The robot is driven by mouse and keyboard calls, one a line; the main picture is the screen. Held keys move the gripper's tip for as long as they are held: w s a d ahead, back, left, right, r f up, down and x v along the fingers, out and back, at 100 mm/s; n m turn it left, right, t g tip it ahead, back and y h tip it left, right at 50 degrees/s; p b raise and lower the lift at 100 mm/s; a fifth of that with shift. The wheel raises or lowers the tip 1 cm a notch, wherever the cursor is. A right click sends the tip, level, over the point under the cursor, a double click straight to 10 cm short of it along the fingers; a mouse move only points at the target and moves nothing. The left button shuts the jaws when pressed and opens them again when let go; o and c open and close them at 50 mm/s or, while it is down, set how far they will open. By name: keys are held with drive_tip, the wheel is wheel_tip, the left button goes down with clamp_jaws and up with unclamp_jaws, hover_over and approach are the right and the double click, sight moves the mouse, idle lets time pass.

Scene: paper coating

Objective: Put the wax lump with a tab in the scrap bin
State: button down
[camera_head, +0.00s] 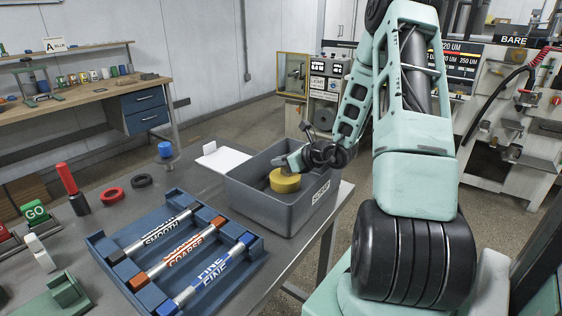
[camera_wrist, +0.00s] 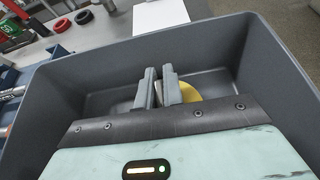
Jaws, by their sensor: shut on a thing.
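The wax lump (camera_head: 285,181) is a yellow, rounded block inside the scrap bin. The scrap bin (camera_head: 262,215) is a grey open box marked SCRAP at the table's right end. My gripper (camera_head: 279,166) reaches into the bin from the right and is shut on the lump's tab, which is mostly hidden between the fingers. In the wrist view my gripper (camera_wrist: 158,80) shows two grey fingers close together, with the yellow lump (camera_wrist: 190,92) partly behind the right finger. The bin walls surround them in the wrist view (camera_wrist: 95,58). I cannot tell whether the lump touches the bin floor.
A blue rack (camera_head: 105,246) with rods marked SMOOTH, COARSE and FINE lies left of the bin. White paper (camera_head: 224,160) lies behind it. Red (camera_head: 112,195) and black (camera_head: 141,181) rings, a red-topped post (camera_head: 70,185) and a green GO block (camera_head: 37,213) stand further left.

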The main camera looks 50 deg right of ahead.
drive_tip(key=shift+f, duration=0.15)
drive_tip(key=c, duration=1.5)
unclamp_jaws()
